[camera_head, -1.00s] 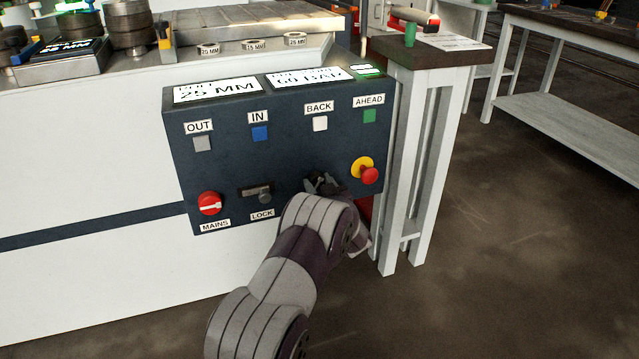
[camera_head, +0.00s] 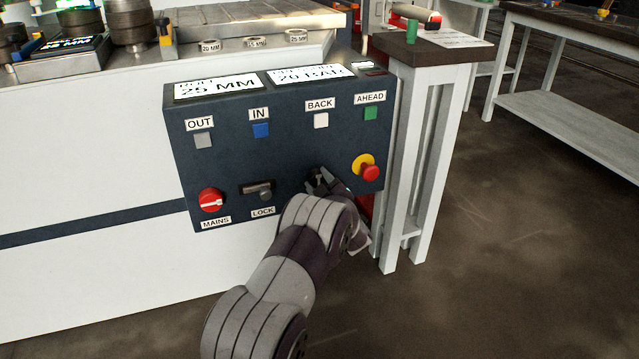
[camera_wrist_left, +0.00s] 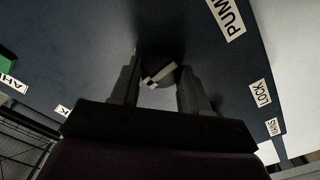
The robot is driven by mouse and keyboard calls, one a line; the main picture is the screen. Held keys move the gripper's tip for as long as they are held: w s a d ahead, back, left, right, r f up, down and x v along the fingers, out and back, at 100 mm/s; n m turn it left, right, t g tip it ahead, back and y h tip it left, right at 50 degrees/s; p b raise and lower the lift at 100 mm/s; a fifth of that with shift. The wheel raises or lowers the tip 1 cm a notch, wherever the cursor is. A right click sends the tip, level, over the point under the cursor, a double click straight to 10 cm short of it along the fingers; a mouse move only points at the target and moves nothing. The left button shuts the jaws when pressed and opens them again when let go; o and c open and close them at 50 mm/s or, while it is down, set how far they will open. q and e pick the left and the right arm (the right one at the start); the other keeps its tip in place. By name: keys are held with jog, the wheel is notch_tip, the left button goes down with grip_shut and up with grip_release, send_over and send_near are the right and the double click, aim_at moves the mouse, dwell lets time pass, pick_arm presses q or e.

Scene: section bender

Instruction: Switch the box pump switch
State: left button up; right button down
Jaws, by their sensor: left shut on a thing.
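The control box (camera_head: 225,165) is a dark panel on the front of the white machine. The pump switch (camera_wrist_left: 163,72) is a dark round knob with a pale pointer bar, below the PUMP label (camera_wrist_left: 227,14) in the left wrist view. My left gripper (camera_wrist_left: 158,92) has one finger on each side of this knob and is shut on it. In the head view my left gripper (camera_head: 322,182) is at the panel's lower middle, and my wrist hides much of the switch. My right gripper is not in view.
The lock switch (camera_head: 262,190) and red mains switch (camera_head: 210,201) are left of my gripper. The red emergency stop (camera_head: 369,172) is close on its right. Push buttons sit above. A white-legged stand (camera_head: 405,170) is right of the box.

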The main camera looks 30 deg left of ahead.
pick_arm(q)
jog(key=shift+f, duration=0.15)
jog(key=o, duration=1.1)
jog(key=shift+c, duration=0.2)
jog(key=shift+s+d+r, duration=0.15)
jog(key=shift+d+r, duration=0.05)
jog(key=p+v, duration=0.5)
jog(key=v, duration=0.7)
jog(key=shift+s+f, duration=0.1)
jog(key=shift+s, duration=0.05)
